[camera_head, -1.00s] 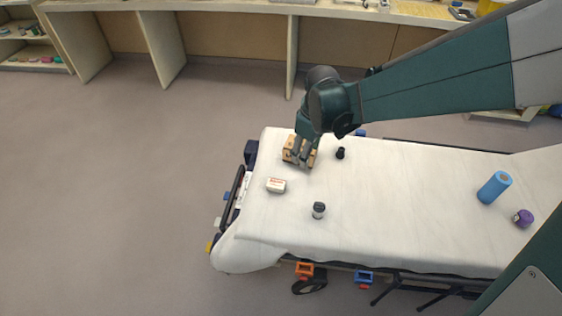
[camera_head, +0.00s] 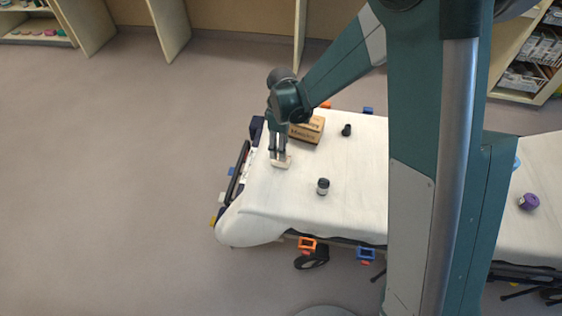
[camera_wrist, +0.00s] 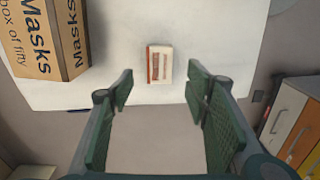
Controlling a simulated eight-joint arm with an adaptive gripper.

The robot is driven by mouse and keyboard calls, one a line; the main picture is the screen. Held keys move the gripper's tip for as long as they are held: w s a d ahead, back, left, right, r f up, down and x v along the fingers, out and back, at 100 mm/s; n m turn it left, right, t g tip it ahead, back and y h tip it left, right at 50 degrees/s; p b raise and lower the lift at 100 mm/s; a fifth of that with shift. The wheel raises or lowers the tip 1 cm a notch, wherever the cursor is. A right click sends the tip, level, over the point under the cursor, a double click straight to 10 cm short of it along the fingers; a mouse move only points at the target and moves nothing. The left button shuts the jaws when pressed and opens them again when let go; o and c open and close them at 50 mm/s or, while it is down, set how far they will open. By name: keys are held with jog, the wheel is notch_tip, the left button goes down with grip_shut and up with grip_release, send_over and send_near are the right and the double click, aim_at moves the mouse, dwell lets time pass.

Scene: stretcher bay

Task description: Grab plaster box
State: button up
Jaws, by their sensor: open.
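The plaster box (camera_head: 283,163) is a small white box with red-brown markings. It lies on the white sheet near the left end of the stretcher. My gripper (camera_head: 278,156) is directly over it, fingers pointing down, and partly covers it in the head view. In the wrist view, the plaster box (camera_wrist: 160,65) lies flat beyond and between the two fingers of my gripper (camera_wrist: 161,82). The fingers are open, with a gap on both sides of the box, and hold nothing.
A cardboard masks box (camera_head: 308,130) stands close behind and right of the gripper; it also shows at upper left in the wrist view (camera_wrist: 42,45). A dark-capped bottle (camera_head: 323,187), a small black item (camera_head: 346,130) and a purple roll (camera_head: 529,201) are on the sheet (camera_head: 285,205).

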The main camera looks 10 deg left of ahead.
aim_at(285, 165)
jog(key=shift+a+f, duration=0.1)
jog(key=shift+f, duration=0.05)
jog(key=shift+f+b, duration=0.3)
jog(key=shift+f, duration=0.95)
jog(key=shift+f+b, duration=0.9)
jog(key=shift+f, duration=1.7)
jog(key=c, duration=0.9)
